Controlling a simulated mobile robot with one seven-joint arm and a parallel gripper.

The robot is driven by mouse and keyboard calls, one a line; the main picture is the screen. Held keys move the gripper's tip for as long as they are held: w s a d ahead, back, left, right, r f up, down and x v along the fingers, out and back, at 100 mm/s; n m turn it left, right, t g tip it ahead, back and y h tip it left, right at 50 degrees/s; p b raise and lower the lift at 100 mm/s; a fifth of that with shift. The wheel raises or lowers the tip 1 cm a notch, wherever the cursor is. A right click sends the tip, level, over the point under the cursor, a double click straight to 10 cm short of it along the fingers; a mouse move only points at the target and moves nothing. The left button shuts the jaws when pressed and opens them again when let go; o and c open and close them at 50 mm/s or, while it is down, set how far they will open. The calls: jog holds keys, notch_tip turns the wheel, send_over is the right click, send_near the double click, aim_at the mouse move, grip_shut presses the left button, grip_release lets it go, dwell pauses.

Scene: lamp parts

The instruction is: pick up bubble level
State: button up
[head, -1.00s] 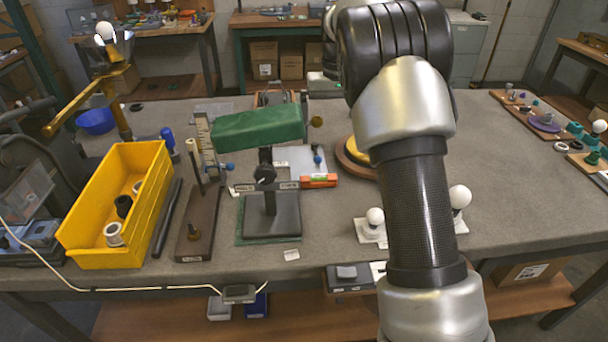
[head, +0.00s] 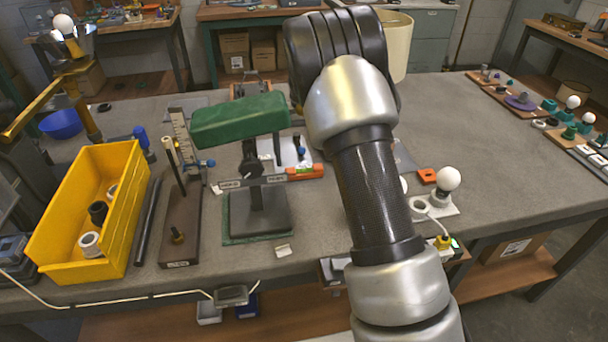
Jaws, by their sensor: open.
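The bubble level (head: 306,172) is a small orange bar with a greenish vial. It shows in the head view just right of the green-topped stand, at the near edge of a whitish plate. It appears to lie flat, and its right end is close to my arm in the picture. My gripper is not in view; my own arm fills the middle of the picture and hides what is behind it.
A stand with a green padded top (head: 240,118) rises left of the level. A yellow bin (head: 72,235) and a wooden base with upright rods (head: 182,225) stand farther left. White bulbs (head: 448,179) on bases stand right of my arm. The right tabletop is mostly clear.

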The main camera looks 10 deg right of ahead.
aim_at(305, 170)
jog(key=shift+w+f+b, duration=0.1)
jog(key=shift+f+b, duration=0.35)
jog(key=shift+f, duration=2.35)
jog(key=shift+c, duration=0.4)
jog(key=shift+r, duration=0.1)
jog(key=c, duration=0.9)
